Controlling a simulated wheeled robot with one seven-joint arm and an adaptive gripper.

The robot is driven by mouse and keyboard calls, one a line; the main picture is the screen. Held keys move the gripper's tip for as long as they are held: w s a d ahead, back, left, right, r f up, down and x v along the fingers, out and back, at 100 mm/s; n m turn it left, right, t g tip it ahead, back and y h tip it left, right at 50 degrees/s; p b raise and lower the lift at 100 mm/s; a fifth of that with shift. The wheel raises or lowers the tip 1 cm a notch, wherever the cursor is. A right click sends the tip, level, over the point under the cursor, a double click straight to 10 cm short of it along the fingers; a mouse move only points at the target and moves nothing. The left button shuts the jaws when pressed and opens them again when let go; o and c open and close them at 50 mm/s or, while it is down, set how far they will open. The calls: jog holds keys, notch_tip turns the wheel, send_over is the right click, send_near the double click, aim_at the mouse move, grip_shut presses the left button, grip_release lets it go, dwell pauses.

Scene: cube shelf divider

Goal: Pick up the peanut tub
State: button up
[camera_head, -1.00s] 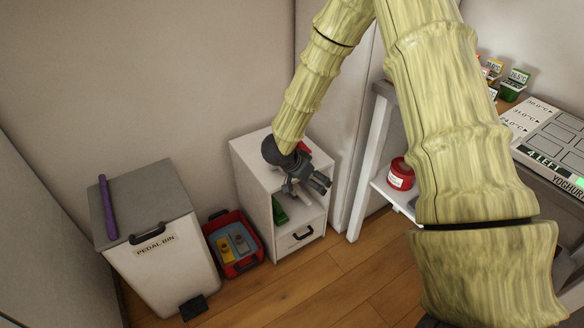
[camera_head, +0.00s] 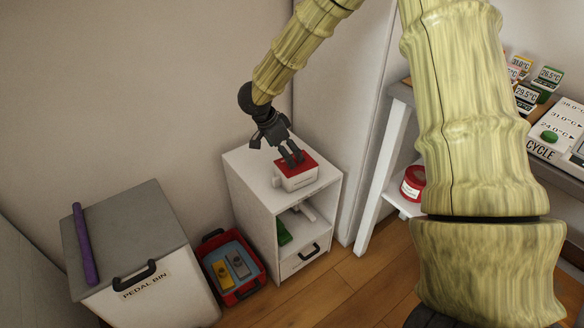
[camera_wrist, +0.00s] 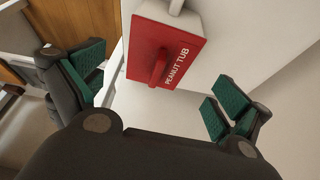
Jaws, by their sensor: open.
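The peanut tub (camera_head: 296,174) is a white box with a red lid, standing on top of the white cabinet (camera_head: 250,187). In the wrist view its red lid (camera_wrist: 187,57) shows a raised red handle and the words PEANUT TUB. My gripper (camera_head: 290,160) is over the tub in the head view, its fingers pointing down at the lid. In the wrist view my gripper (camera_wrist: 155,95) has its green-padded fingers spread wide, with the lid ahead between and beyond them. Nothing is between the pads. Whether a fingertip touches the lid cannot be told.
The cabinet has an open shelf with a green item (camera_head: 284,233) and a drawer below. A red crate (camera_head: 248,289) and a pedal bin (camera_head: 150,270) stand to its left. A white-legged table (camera_head: 378,180) with a red tub (camera_head: 413,182) on its lower shelf is right.

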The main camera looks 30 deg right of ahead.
aim_at(295, 169)
jog(key=shift+w+a+f, duration=0.1)
jog(key=shift+w+f, duration=0.05)
jog(key=shift+w, duration=0.15)
jog(key=shift+f, duration=0.2)
jog(key=x, duration=0.2)
jog(key=b+x, duration=0.1)
jog(key=x, duration=0.2)
jog(key=shift+s+d+r, duration=0.1)
jog(key=shift+s+d, duration=0.05)
jog(key=shift+d, duration=0.15)
jog(key=x, duration=0.1)
jog(key=b+x, duration=0.2)
jog(key=shift+s+a+f, duration=0.1)
jog(key=shift+s+f, duration=0.1)
jog(key=shift+f, duration=0.3)
jog(key=shift+d+f, duration=0.3)
jog(key=shift+f, duration=0.25)
jog(key=shift+f+p, duration=0.2)
jog(key=shift+p, duration=0.2)
jog(key=c, duration=0.8)
